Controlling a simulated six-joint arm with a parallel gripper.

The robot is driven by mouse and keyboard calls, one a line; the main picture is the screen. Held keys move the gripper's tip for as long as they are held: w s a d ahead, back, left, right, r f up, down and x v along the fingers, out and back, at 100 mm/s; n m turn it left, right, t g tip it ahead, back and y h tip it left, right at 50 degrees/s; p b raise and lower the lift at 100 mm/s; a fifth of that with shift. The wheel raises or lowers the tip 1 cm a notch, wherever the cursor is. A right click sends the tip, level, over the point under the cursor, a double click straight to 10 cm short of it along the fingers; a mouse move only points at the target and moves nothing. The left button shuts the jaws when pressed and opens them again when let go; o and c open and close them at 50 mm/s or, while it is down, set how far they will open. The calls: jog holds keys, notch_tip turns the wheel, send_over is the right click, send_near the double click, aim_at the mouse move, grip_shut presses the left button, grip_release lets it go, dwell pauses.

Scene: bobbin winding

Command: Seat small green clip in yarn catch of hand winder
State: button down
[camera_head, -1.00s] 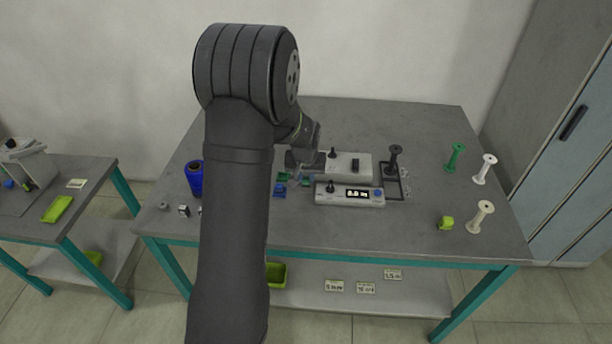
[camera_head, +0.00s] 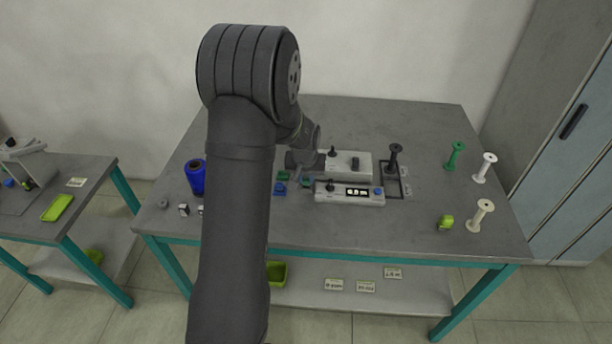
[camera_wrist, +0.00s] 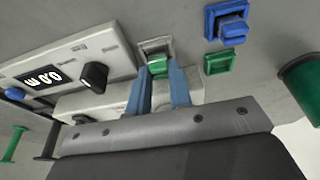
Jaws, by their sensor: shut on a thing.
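The small green clip (camera_wrist: 157,65) is between the blue fingertips of my gripper (camera_wrist: 160,78) in the wrist view. My gripper is shut on it. The clip is at the pale square catch (camera_wrist: 154,45) on the end of the winder (camera_wrist: 100,55); I cannot tell whether it is fully seated. In the head view the winder (camera_head: 348,199) is a pale box with a display and knob. My gripper (camera_head: 304,181) is at its left end there, and the clip cannot be made out.
A blue clip-like piece in a blue holder (camera_wrist: 227,28) and a green holder (camera_wrist: 218,64) lie close to my gripper. A second pale box (camera_head: 350,161) stands behind the winder. A blue spool (camera_head: 196,178) is at left; several bobbins stand at right.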

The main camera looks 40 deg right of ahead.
jog(key=shift+f, duration=0.25)
jog(key=c, duration=1.2)
grip_release()
jog(key=shift+c, duration=0.2)
jog(key=shift+r, duration=0.1)
jog(key=shift+r, duration=3.45)
notch_tip(320, 180, down, 7)
jog(key=shift+f, duration=0.1)
jog(key=shift+r, duration=0.3)
